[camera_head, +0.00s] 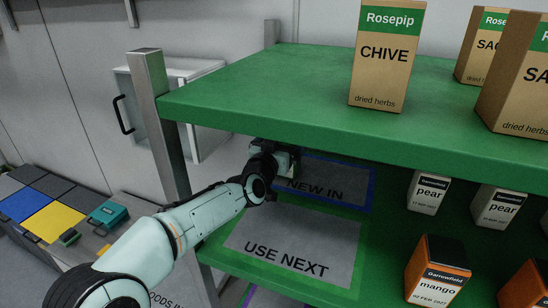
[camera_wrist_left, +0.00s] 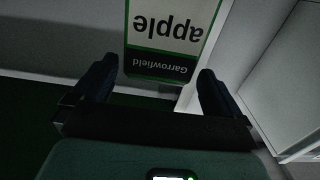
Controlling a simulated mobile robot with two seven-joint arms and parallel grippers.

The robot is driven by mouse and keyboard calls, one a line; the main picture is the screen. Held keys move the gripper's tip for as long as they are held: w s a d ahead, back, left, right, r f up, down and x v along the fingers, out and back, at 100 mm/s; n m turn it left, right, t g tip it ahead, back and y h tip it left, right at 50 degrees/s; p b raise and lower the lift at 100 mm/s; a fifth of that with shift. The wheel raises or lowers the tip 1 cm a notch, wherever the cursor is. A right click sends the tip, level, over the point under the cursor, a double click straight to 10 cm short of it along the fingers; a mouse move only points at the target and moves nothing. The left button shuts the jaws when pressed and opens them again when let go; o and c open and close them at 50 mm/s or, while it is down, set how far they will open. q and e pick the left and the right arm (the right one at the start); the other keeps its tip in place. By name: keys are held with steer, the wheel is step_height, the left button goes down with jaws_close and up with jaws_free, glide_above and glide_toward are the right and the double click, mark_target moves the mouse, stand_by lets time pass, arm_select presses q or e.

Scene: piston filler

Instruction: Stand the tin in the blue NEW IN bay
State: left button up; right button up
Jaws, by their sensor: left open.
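The tin (camera_wrist_left: 165,65), with a white "apple" Garrowfield label and green bands, shows upside down in the left wrist view. It is ahead of my left gripper (camera_wrist_left: 155,88), between the lines of its two dark fingers, which are apart. In the head view my left gripper (camera_head: 284,158) reaches under the green top shelf, at the back left of the blue-edged NEW IN bay (camera_head: 345,178). My right gripper is not in view.
The green-edged USE NEXT bay (camera_head: 300,240) lies empty in front. White pear tins (camera_head: 430,193) and orange mango tins (camera_head: 437,270) stand to the right.

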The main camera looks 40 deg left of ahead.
arm_select(q)
steer(key=b+v, duration=0.1)
steer(key=v, duration=0.6)
steer(key=shift+s, duration=0.25)
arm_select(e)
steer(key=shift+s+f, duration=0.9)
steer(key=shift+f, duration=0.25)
arm_select(q)
steer(key=shift+w, duration=0.1)
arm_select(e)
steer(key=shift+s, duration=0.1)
